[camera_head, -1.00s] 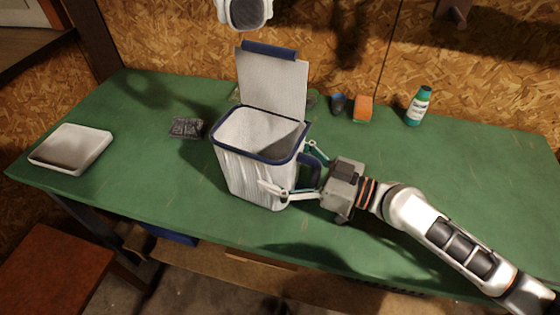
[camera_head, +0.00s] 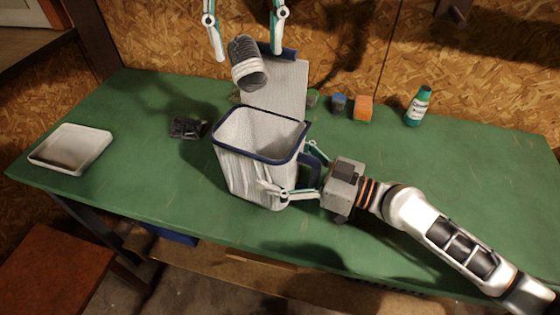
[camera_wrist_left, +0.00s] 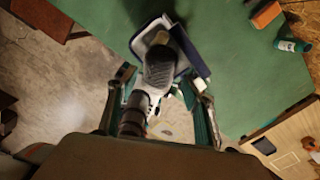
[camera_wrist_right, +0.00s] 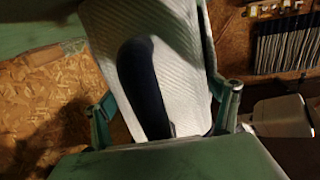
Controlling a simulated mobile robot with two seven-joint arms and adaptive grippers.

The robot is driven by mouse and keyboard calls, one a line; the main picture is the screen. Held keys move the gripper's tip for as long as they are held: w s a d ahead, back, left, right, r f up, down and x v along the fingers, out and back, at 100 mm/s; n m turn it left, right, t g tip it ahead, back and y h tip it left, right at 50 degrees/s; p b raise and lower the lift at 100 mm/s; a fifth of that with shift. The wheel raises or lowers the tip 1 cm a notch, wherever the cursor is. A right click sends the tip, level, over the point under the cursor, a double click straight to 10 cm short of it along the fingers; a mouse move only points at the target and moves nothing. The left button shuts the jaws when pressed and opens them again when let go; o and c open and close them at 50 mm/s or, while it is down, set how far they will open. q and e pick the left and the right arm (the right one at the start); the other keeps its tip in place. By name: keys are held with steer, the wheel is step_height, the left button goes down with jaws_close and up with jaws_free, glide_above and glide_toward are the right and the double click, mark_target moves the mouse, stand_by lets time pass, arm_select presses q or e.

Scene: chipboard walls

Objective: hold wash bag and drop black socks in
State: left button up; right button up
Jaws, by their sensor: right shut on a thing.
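The wash bag (camera_head: 247,170) stands upright on the green table, white with a dark blue rim, its mouth open and its lid panel (camera_head: 275,88) raised behind. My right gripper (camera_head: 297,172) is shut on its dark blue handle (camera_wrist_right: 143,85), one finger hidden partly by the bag. The rolled black socks (camera_head: 249,65) are in the air above the bag, in front of the lid. My left gripper (camera_head: 248,54) is above with its fingers spread wide, apart from the socks. In the left wrist view the socks (camera_wrist_left: 159,68) overlap the bag (camera_wrist_left: 150,37).
A white tray (camera_head: 70,148) is at the left of the table. A small dark item (camera_head: 187,127) lies left of the bag. The right part of the table is clear.

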mark_target(248, 47)
arm_select(q)
steer(key=shift+r, duration=0.1)
step_height(248, 47, up, 12)
stand_by(0.7)
arm_select(e)
steer(key=o, duration=1.1)
steer(key=v, duration=1.2)
steer(key=shift+s, duration=0.1)
